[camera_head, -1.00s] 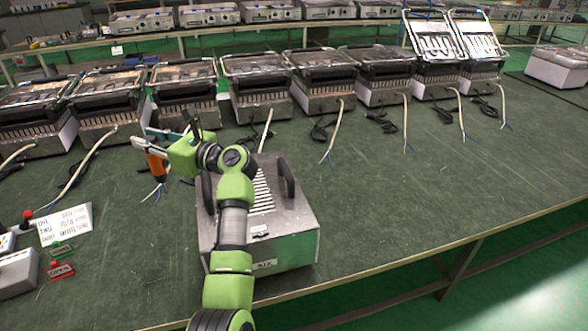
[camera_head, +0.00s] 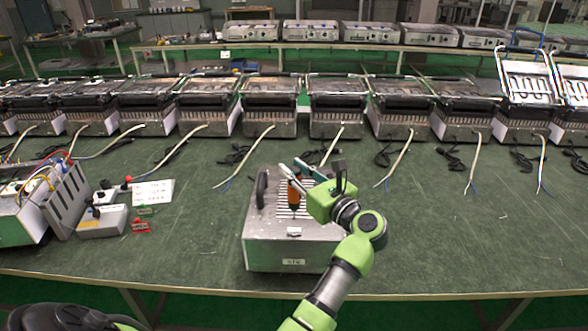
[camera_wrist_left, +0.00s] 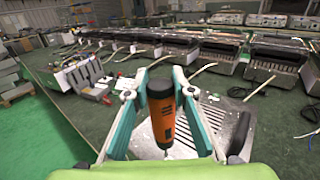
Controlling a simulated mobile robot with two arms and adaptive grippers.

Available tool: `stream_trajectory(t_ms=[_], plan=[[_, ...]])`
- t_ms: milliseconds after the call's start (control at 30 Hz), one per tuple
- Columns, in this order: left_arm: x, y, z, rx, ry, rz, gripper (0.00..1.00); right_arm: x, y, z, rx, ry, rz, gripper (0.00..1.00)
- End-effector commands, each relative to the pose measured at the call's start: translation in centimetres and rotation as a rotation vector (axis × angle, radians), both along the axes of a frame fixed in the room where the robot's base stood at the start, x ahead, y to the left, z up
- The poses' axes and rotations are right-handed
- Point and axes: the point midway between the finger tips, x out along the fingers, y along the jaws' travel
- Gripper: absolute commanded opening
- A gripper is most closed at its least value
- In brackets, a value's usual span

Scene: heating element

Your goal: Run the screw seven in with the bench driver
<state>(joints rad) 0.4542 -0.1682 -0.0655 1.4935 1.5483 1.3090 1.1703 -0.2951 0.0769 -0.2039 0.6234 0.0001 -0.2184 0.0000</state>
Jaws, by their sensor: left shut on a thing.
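My left gripper (camera_head: 293,176) is shut on the orange and black bench driver (camera_head: 294,197). The driver points down over the slotted top of the metal unit (camera_head: 262,225) at the bench's front edge. In the left wrist view, the driver (camera_wrist_left: 161,112) stands between the two teal fingers, its lower end over the unit's metal top (camera_wrist_left: 220,118). I cannot tell whether its tip touches the top. Screw seven cannot be made out. My right gripper is not in view.
A row of press grills (camera_head: 208,105) with loose cables stands behind. At left are a white switch box (camera_head: 102,222), red and green tags (camera_head: 141,227), a lettered card (camera_head: 153,193) and a wired box (camera_head: 66,200). The green bench (camera_head: 470,245) is clear at right.

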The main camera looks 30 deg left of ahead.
Motion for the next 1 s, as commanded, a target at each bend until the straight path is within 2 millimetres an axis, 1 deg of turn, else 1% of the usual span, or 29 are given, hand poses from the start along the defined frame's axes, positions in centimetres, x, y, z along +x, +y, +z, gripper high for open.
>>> stream_trajectory(t_ms=[100, 200, 533, 800, 1000], plan=[[0.0, 0.0, -0.7, 0.003, 0.0, 0.0, 0.0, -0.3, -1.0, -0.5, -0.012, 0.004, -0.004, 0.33], [0.0, 0.0, -1.5, 0.004, 0.0, 0.0, 0.0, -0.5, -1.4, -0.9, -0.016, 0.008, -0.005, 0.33], [0.0, 0.1, -4.2, 0.004, -0.001, 0.001, 0.0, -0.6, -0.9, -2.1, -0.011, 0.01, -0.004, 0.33], [0.0, 0.1, -4.7, 0.004, -0.001, 0.0, 0.0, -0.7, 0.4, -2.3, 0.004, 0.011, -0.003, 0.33], [0.0, 0.0, -4.7, 0.003, -0.001, 0.0, 0.0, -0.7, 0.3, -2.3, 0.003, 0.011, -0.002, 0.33]])
